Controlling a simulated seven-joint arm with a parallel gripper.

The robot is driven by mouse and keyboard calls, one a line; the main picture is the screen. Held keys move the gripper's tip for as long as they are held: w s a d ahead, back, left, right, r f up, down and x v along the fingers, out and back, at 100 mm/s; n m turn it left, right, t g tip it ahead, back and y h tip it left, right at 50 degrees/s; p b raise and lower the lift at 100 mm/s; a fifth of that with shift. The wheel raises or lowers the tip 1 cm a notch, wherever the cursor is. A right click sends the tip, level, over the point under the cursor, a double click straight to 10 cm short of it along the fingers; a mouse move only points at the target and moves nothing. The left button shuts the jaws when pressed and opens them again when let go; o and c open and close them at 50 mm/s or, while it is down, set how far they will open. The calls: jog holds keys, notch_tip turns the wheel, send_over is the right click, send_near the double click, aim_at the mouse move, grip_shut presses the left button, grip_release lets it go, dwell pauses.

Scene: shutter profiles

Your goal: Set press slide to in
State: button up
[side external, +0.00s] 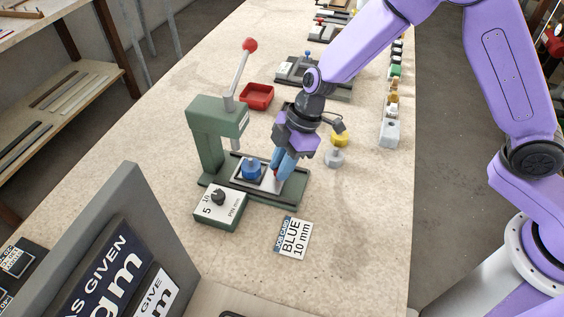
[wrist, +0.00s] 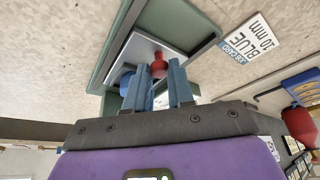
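The green press (side external: 217,125) stands on the bench with its red-knobbed lever (side external: 240,72) raised. Its pale slide (side external: 270,181) runs out of the base toward the right, carrying a blue piece (side external: 252,169), which is partly visible in the wrist view (wrist: 125,82). A small red knob (wrist: 158,65) stands on the slide's outer end. My gripper (side external: 279,170) is low over that end. In the wrist view its two blue fingers (wrist: 159,72) are spread to either side of the red knob; whether they press on it I cannot tell.
A green dial box (side external: 219,207) and a card reading "BLUE 10 mm" (side external: 293,237) lie in front of the press. A red tray (side external: 257,96) is behind it. A yellow piece (side external: 340,139) and a grey piece (side external: 334,157) stand right of my gripper. The bench's front right is clear.

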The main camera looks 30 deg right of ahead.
jog(key=shift+w+a, duration=1.2)
jog(key=shift+w, duration=0.05)
grip_shut()
jog(key=o, duration=0.9)
grip_release()
jog(key=shift+c, duration=0.2)
jog(key=v, duration=1.7)
jog(key=shift+d+r, duration=0.15)
jog(key=s+d+f+m+h, duration=0.1)
jog(key=s+d+m+h, duration=0.1)
jog(key=s+d, duration=0.9)
jog(key=s+d+f+m+h, duration=0.2)
jog(key=s+d, duration=0.8)
jog(key=s, duration=0.7)
jog(key=shift+d+m, duration=0.4)
jog(key=shift+m, duration=0.3)
